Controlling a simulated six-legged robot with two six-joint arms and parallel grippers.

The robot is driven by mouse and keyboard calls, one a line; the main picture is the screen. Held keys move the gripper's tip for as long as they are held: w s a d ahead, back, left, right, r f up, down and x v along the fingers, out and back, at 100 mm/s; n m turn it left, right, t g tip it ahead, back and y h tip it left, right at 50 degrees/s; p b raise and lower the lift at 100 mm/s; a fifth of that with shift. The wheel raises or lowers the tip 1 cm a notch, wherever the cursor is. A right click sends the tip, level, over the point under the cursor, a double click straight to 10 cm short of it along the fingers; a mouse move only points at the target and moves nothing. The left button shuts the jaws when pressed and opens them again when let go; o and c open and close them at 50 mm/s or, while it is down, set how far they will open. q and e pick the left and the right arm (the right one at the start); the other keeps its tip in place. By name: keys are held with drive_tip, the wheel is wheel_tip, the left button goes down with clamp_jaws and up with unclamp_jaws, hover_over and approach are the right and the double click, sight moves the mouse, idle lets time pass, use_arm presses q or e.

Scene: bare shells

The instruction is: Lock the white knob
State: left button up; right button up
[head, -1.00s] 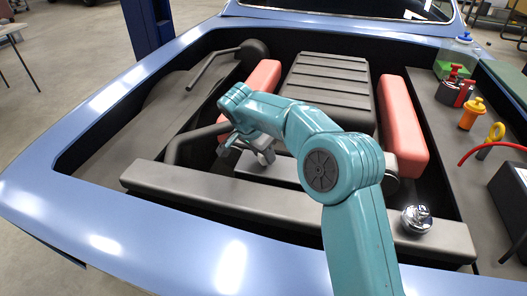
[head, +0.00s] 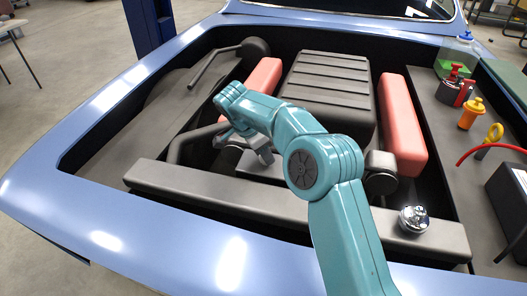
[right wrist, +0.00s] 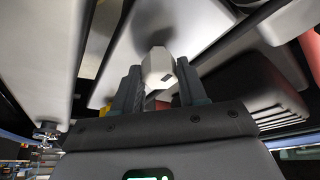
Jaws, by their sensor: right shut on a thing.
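The white knob (right wrist: 158,68) shows in the right wrist view as a small faceted block between two dark fingers. My right gripper (right wrist: 156,85) is shut on it. In the head view my right gripper (head: 262,150) reaches down into the engine bay at its middle left, behind the front crossbar. My own wrist and fingers hide the knob there. My left gripper is not in view.
A grey crossbar (head: 300,207) with a chrome cap (head: 414,219) spans the front of the bay. A ribbed dark engine cover (head: 325,85) sits between red blocks (head: 403,125).

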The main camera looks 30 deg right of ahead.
drive_tip(key=shift+d, duration=0.1)
drive_tip(key=o, duration=1.1)
drive_tip(key=shift+c, duration=0.2)
drive_tip(key=p+v, duration=0.5)
drive_tip(key=v, duration=1.1)
drive_tip(key=shift+r, duration=0.2)
